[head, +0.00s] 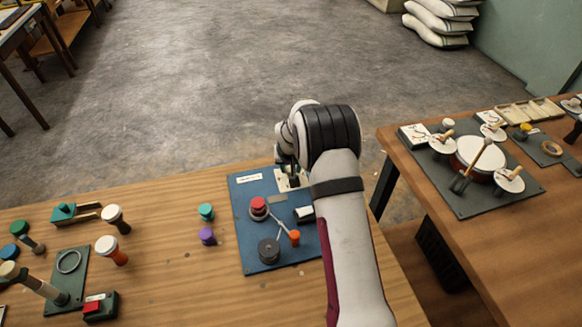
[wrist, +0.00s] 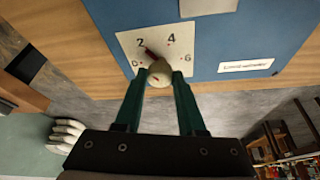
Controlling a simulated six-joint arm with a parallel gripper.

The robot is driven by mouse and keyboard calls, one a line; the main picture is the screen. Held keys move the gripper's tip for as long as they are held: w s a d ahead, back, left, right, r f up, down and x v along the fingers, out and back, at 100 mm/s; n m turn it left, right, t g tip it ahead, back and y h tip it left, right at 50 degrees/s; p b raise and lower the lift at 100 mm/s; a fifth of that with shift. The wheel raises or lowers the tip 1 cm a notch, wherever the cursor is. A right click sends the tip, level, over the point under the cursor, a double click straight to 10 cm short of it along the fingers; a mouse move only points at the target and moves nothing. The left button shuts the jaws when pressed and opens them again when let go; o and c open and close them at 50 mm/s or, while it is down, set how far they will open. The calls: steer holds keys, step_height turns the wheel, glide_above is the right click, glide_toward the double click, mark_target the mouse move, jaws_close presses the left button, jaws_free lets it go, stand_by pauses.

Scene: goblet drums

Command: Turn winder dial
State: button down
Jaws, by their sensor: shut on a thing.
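The winder dial (wrist: 158,68) is a cream knob with a dark red pointer on a white plate (wrist: 190,35) marked 0, 2, 4 and 6. My arm hides the knob there.
The panel also bears a red knob (head: 258,204), a dark spool (head: 269,251), an orange peg (head: 295,238) and a white label. Teal (head: 206,212) and purple (head: 207,236) pieces stand left of it. A second table with small drums (head: 473,153) is at right.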

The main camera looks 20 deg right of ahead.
steer(key=c, duration=0.5)
jaws_free()
steer(key=shift+r, duration=0.1)
steer(key=v, duration=1.5)
steer(key=shift+s+r, duration=0.25)
